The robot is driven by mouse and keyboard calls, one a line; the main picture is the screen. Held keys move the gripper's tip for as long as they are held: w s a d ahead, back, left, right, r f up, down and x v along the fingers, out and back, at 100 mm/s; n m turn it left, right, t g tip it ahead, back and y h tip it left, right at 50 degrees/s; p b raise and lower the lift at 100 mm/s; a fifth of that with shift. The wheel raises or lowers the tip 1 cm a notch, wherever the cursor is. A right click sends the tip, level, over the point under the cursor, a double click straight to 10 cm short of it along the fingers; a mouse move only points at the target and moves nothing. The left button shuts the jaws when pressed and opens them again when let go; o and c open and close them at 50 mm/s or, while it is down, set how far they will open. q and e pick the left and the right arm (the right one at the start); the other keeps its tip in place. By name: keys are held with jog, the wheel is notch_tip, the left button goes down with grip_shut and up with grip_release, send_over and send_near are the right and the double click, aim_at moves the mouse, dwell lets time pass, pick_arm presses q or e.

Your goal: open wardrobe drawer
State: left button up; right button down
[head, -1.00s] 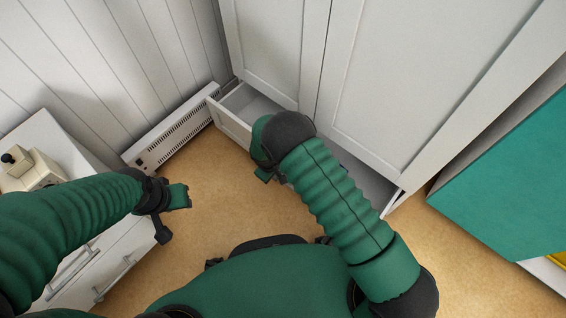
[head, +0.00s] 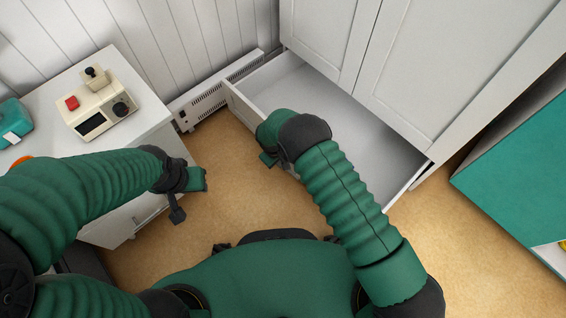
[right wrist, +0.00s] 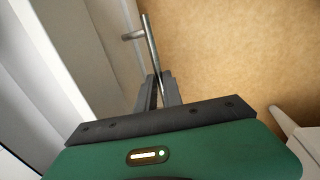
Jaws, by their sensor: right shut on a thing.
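The white wardrobe (head: 400,60) stands at the back, and its bottom drawer (head: 345,120) is pulled well out. The visible inside of the drawer looks empty. My right gripper (right wrist: 160,92) is shut on the drawer's metal handle (right wrist: 152,48), with the bar running between its fingers. In the head view my right arm hides the handle and much of the drawer front. My left gripper (head: 188,198) hangs above the floor beside the white cabinet, away from the drawer; its finger opening is not clear.
A low white heater (head: 205,98) runs along the panelled wall, close to the drawer's left end. A white cabinet (head: 150,110) at left carries a cream appliance (head: 100,105). A teal unit (head: 525,160) stands at right. Bare floor (head: 225,150) lies left of my right arm.

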jog(key=c, duration=1.5)
grip_release()
notch_tip(320, 180, up, 16)
jog(key=s+a+p, duration=0.2)
jog(key=p, duration=0.7)
jog(key=shift+a+r, duration=0.2)
jog(key=shift+a, duration=0.1)
